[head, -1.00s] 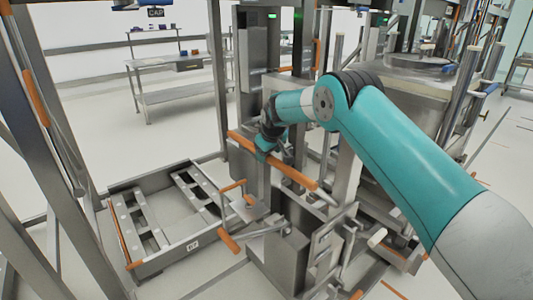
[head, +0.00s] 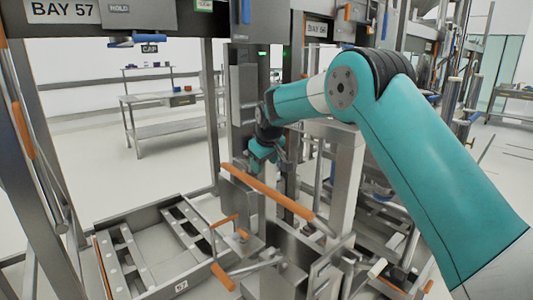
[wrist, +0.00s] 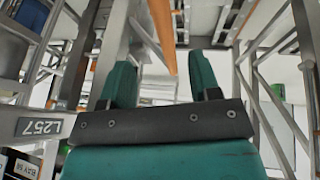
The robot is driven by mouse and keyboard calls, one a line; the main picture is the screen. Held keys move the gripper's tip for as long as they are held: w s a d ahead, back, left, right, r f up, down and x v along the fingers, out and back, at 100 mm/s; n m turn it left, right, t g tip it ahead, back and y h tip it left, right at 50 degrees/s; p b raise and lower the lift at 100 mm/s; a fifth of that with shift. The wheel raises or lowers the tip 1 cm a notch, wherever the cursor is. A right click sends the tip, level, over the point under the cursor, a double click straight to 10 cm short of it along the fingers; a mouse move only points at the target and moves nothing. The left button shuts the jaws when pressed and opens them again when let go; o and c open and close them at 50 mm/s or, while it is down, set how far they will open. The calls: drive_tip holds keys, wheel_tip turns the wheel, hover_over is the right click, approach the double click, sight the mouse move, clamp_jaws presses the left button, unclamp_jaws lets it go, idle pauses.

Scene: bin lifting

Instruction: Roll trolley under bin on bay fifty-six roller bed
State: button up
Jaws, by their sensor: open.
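The trolley is a grey steel frame with a mast and a long orange push bar (head: 268,192), standing in front of me at the centre. My gripper (head: 266,152) is open at the bar's far side, near its left half. In the wrist view an orange bar (wrist: 163,35) shows beyond and between my two teal fingers (wrist: 165,82). No grip on it shows, and I cannot tell whether they touch. The BAY 56 sign (head: 317,29) hangs to the right of the mast. My arm hides most of the bay behind it, and no bin is clearly seen there.
A low steel frame with crossbars, labelled 57 (head: 181,286), lies on the floor at left. The BAY 57 sign (head: 62,10) hangs above it. A steel bench (head: 163,130) stands behind, with clear floor before it. An orange crank handle (head: 222,277) sticks out low.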

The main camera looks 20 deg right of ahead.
drive_tip(key=v, duration=0.6)
drive_tip(key=shift+b, duration=0.3)
drive_tip(key=shift+r, duration=0.1)
